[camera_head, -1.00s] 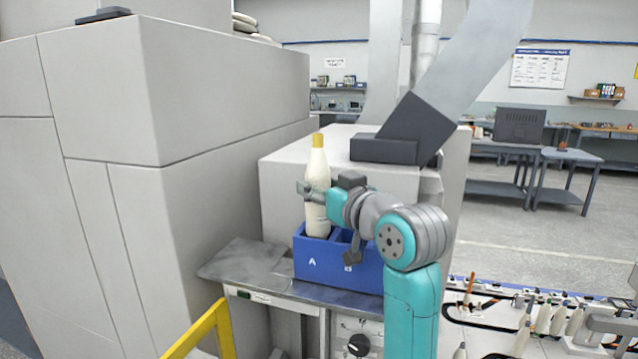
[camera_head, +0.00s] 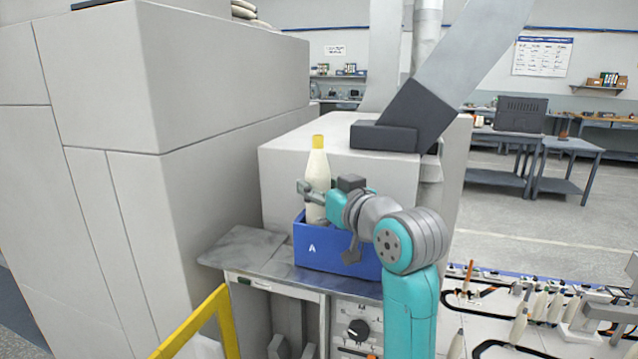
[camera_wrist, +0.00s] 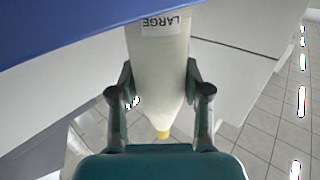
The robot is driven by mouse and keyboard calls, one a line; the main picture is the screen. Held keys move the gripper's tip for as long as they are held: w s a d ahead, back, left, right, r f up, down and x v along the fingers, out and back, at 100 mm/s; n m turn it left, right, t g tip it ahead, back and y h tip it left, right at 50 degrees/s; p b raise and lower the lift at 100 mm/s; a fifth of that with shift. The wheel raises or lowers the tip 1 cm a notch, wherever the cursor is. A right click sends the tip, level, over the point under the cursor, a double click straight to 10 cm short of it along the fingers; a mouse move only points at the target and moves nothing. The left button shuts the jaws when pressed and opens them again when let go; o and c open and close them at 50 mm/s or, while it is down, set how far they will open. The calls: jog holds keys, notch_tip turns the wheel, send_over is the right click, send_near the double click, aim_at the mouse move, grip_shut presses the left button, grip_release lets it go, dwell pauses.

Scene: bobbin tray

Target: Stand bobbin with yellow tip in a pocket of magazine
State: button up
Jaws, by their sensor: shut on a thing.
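The bobbin (camera_head: 317,172) is a cream cone with a yellow tip, upright in the head view. My gripper (camera_head: 316,192) is shut around its upper body. The blue magazine (camera_head: 310,262) stands on a metal bench, with an A on its front wall. The bobbin's lower end is hidden behind this front wall, on the side marked A; whether it touches the pocket floor cannot be seen. In the wrist view the bobbin (camera_wrist: 158,65), labelled LARGE, sits between both fingers of my gripper (camera_wrist: 160,92). The magazine (camera_wrist: 60,28) shows there as a blue surface.
A large grey cabinet (camera_head: 110,90) stands close on the left, and a grey machine block (camera_head: 370,170) behind the magazine. A yellow rail (camera_head: 205,322) is at the front. Several other bobbins (camera_head: 540,305) stand at the lower right.

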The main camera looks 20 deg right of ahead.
jog(key=shift+f, duration=1.6)
jog(key=o, duration=1.3)
jog(key=v, duration=1.2)
